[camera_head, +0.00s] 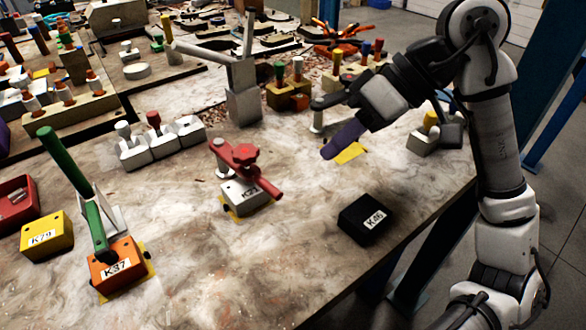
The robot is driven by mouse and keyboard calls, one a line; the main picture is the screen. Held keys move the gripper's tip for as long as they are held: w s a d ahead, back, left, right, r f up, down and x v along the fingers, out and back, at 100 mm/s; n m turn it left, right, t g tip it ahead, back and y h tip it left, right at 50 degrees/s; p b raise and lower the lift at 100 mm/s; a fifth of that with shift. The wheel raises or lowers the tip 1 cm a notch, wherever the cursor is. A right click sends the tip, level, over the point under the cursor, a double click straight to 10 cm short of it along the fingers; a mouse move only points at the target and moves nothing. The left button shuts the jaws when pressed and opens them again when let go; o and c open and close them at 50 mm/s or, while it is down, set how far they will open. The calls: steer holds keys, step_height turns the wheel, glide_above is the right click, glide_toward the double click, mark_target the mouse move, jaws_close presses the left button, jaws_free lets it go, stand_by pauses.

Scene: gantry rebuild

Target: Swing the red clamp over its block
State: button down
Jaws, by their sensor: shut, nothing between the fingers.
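The red clamp (235,155) stands near the middle of the bench, with a red star-shaped knob on top. It has a pale post at its left. A red bar slants down to the right, and in this view it crosses the upper right part of the white block labelled K21 (240,197). I cannot tell whether the clamp touches the block. The block sits on a yellow patch. My gripper (331,151) has purple fingers, shut and empty, pointing down-left. It is to the right of the clamp and apart from it.
A black block K46 (366,219) lies right of the clamp, near the bench edge. An orange block K37 (117,264) with a green-handled clamp (66,165) and a yellow block K79 (46,238) stand at left. A grey post (242,95) rises behind. The front bench is clear.

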steer(key=x, duration=0.5)
steer(key=shift+s+a, duration=0.15)
steer(key=shift+a, duration=0.05)
steer(key=shift+s+a+r+p, duration=0.3)
steer(key=shift+s+a+p, duration=0.35)
steer(key=shift+s+a, duration=0.5)
steer(key=shift+a, duration=0.15)
steer(key=shift+a, duration=0.1)
